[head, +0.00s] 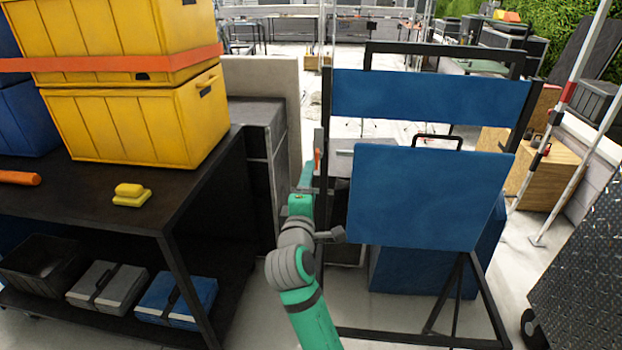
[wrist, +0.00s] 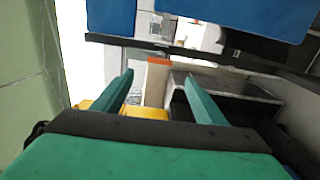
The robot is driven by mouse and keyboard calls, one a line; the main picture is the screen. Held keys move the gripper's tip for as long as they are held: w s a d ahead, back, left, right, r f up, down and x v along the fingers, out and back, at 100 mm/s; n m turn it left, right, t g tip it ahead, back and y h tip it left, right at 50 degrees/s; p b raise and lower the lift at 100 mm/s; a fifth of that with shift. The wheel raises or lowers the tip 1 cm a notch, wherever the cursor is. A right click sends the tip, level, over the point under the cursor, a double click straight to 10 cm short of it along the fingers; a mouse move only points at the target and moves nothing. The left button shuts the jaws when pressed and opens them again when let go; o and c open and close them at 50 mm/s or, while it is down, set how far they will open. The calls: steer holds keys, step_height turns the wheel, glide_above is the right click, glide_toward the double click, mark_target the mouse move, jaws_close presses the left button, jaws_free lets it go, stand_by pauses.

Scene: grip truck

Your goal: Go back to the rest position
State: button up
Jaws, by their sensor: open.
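My gripper shows in the wrist view (wrist: 158,95) with its two green fingers spread wide apart and nothing between them. In the head view my green and grey arm reaches up from the bottom middle, and its far end (head: 303,180) is beside the left post of a black frame. The frame (head: 326,200) holds a blue panel (head: 430,97) at its top. A second blue panel (head: 425,195) with a black handle stands in front of it, just right of my arm. My fingertips are hard to make out in the head view.
A dark workbench (head: 195,185) stands at left with stacked yellow crates (head: 130,130), a small yellow item (head: 131,195) and an orange-handled item (head: 18,178). Cases (head: 178,298) sit on its lower shelf. A dark cabinet (head: 262,112) is behind. White poles (head: 575,120) stand at right.

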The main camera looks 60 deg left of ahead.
steer(key=shift+d, duration=0.1)
stand_by(0.6)
steer(key=w+d+f+m+t+h, duration=0.25)
steer(key=d+f+m, duration=0.75)
steer(key=d, duration=0.5)
steer(key=w+d+f+m+t+h, duration=0.15)
steer(key=d+f+m+h, duration=0.25)
steer(key=d+f+m, duration=0.7)
steer(key=s+d+f+m+t+h, duration=0.15)
steer(key=s+d+f, duration=0.25)
steer(key=d, duration=0.6)
steer(key=s+d+f+m+h, duration=0.25)
steer(key=s+d+f, duration=0.2)
steer(key=d, duration=0.55)
steer(key=s+d+m+h, duration=0.4)
steer(key=s+d, duration=0.9)
steer(key=shift+r, duration=0.45)
